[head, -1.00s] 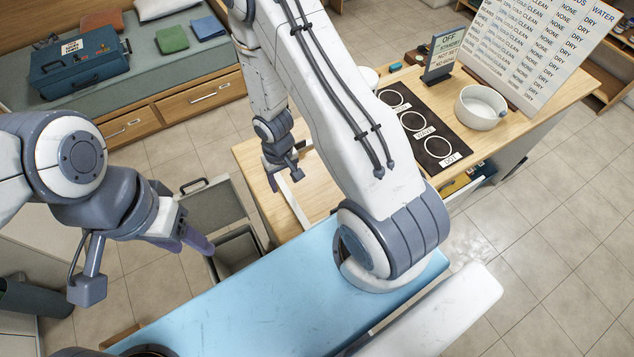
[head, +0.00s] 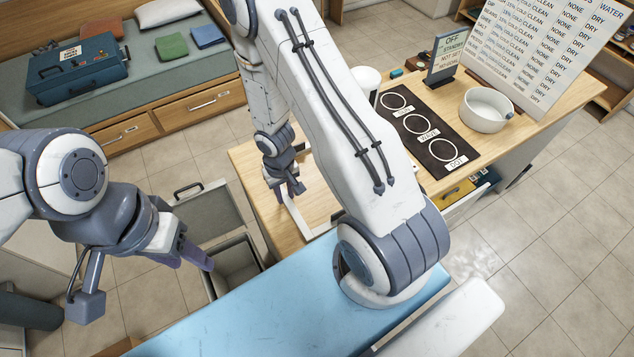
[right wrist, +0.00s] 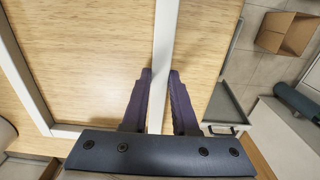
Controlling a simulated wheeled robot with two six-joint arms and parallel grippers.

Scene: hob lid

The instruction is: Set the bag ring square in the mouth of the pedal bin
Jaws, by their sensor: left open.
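The bag ring (right wrist: 164,38) is a white square frame, partly in the right wrist view, over the wooden top. In the head view one side of it (head: 299,222) shows below my right gripper; my arm hides much of the rest. My right gripper (right wrist: 161,75) has one finger on each side of a bar of the ring, both close against it. It also shows in the head view (head: 288,190). The pedal bin (head: 236,262) stands on the floor left of the counter, its grey lid (head: 208,215) swung open. My left gripper (head: 208,265) is open and empty beside the bin's mouth.
The wooden counter (head: 245,165) carries a black hob panel (head: 420,128), a white bowl (head: 486,109), a small sign (head: 446,55) and a large chart board (head: 530,45). A light blue surface (head: 250,310) lies in front. A cardboard box (right wrist: 285,33) is on the floor.

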